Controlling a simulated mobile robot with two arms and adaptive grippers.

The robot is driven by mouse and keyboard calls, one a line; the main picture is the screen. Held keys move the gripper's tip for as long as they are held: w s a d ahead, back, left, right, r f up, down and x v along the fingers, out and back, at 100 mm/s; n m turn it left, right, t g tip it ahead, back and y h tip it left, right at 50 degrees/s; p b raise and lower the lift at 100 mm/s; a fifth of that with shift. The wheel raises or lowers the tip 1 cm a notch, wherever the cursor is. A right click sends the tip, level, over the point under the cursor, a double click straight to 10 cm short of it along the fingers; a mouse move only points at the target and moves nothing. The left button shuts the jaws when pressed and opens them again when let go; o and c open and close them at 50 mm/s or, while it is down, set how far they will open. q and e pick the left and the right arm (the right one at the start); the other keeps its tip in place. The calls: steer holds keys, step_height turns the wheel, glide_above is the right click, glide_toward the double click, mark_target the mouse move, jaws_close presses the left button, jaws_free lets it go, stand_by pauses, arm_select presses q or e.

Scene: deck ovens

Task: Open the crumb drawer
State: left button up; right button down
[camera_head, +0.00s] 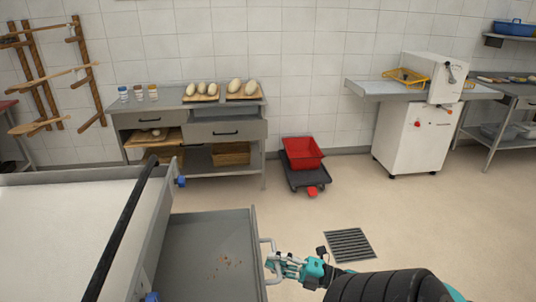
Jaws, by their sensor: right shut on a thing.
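The crumb drawer (205,250) is a grey metal tray at the bottom left of the head view. It stands pulled out to the right from under the pale deck, with brown crumbs (228,262) on its floor. A light metal handle (267,246) is fixed on its right side. My right gripper (274,264), teal and grey, is shut on this handle, and its black arm comes in from the bottom right. The drawer's near end is cut off by the frame. My left gripper is not in view.
A pale deck (65,225) with a black bar (122,230) fills the lower left. A grey work table (215,108) with loaves stands at the back. A red crate (302,152) sits on a low dark trolley. A white machine (412,130) stands right. The floor around the drain grate (350,245) is clear.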

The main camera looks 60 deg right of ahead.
steer(key=c, duration=1.3)
jaws_free()
steer(key=shift+c, duration=0.2)
steer(key=v, duration=1.2)
